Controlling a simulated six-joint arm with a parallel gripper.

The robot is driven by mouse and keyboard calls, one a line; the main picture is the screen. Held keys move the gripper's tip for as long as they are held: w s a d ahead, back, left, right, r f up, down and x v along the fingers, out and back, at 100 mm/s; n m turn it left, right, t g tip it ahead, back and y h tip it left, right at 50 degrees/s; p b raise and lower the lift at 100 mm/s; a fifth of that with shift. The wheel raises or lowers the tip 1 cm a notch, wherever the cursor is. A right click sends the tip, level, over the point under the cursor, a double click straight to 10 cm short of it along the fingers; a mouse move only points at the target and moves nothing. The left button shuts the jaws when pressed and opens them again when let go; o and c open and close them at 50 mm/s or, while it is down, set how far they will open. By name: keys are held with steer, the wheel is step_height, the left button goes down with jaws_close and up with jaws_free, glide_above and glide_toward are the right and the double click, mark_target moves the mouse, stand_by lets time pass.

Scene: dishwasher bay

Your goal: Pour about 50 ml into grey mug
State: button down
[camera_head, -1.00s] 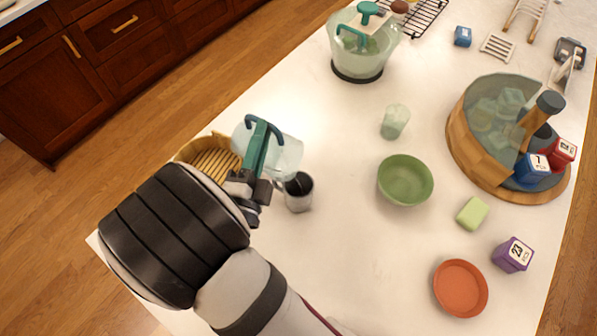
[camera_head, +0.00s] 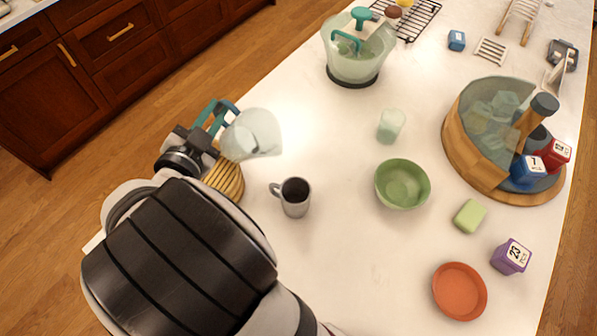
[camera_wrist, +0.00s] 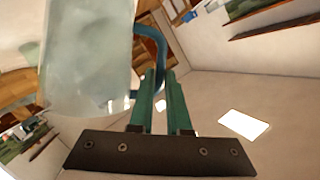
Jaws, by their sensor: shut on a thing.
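A grey mug (camera_head: 294,197) stands upright on the white counter, its dark inside facing up and its handle to the left. My gripper (camera_head: 212,118) is up and to the left of the mug, shut on the teal handle of a clear pitcher (camera_head: 254,134). The pitcher is held above the counter and looks tilted, apart from the mug. In the wrist view the pitcher (camera_wrist: 88,55) fills the upper left, with its teal handle between the fingers (camera_wrist: 160,100). I cannot tell how much liquid is in the pitcher or the mug.
A slatted wooden basket (camera_head: 226,180) sits below the gripper at the counter's left edge. A green bowl (camera_head: 402,184), a pale green cup (camera_head: 390,126) and an orange plate (camera_head: 459,290) stand to the right. A blender-like glass bowl (camera_head: 358,60) stands at the back. Counter around the mug is clear.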

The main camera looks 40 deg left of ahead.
steer(key=a+f+n+g+h+p, duration=0.1)
steer(key=a+f+n+h+p, duration=0.1)
steer(key=a+n, duration=0.3)
steer(key=shift+a+f+h+p, duration=0.2)
steer(key=shift+a+h+p, duration=0.1)
steer(key=shift+a+h, duration=0.65)
steer(key=shift+w+a, duration=0.15)
stand_by(0.9)
